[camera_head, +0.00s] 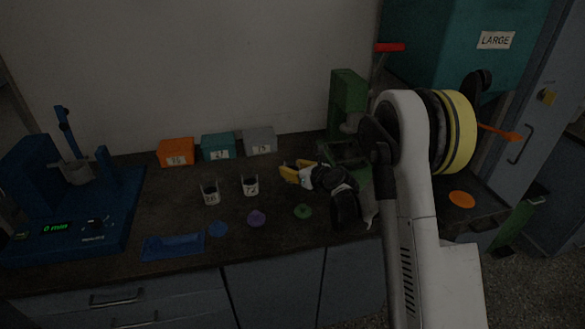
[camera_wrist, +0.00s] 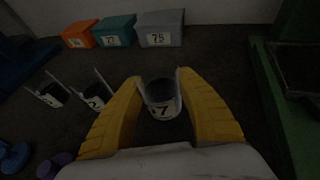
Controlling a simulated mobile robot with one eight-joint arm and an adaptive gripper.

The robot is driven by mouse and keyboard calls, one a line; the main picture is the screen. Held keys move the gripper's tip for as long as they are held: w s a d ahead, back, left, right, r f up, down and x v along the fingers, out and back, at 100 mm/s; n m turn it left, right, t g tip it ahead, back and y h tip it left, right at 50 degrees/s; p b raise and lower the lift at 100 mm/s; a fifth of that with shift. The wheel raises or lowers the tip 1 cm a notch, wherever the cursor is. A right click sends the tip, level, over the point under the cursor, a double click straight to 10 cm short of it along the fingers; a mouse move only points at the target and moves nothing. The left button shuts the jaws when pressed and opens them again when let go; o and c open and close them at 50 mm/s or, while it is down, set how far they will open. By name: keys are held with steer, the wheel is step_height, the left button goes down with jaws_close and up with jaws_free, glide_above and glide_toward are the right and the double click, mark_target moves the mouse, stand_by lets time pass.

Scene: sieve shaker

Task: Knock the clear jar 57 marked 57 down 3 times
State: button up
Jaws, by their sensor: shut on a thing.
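In the wrist view a clear jar (camera_wrist: 164,108) with dark contents and a white label stands between my yellow fingers. Its label ends in 7; the first digit is hard to read. My gripper (camera_wrist: 159,82) is shut on this jar, one finger on each side. In the head view my gripper (camera_head: 290,173) is low over the bench, right of two other clear jars, and the held jar cannot be clearly made out there.
Two labelled jars (camera_head: 210,194) (camera_head: 250,186) stand left of my gripper. Orange, teal and grey boxes (camera_head: 260,140) line the wall. Blue, purple and green lids (camera_head: 303,211) lie in front. A green machine (camera_head: 348,95) stands close right; a blue machine (camera_head: 35,200) is far left.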

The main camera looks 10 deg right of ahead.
step_height(320, 180, down, 4)
steer(key=b, duration=0.3)
steer(key=shift+f, duration=0.15)
steer(key=shift+c, duration=0.4)
steer(key=shift+s, duration=0.1)
steer(key=shift+r+p, duration=0.55)
step_height(320, 180, up, 3)
steer(key=shift+r+p, duration=0.1)
steer(key=shift+p, duration=0.7)
steer(key=shift+f+b, duration=1.15)
steer(key=shift+f, duration=1.35)
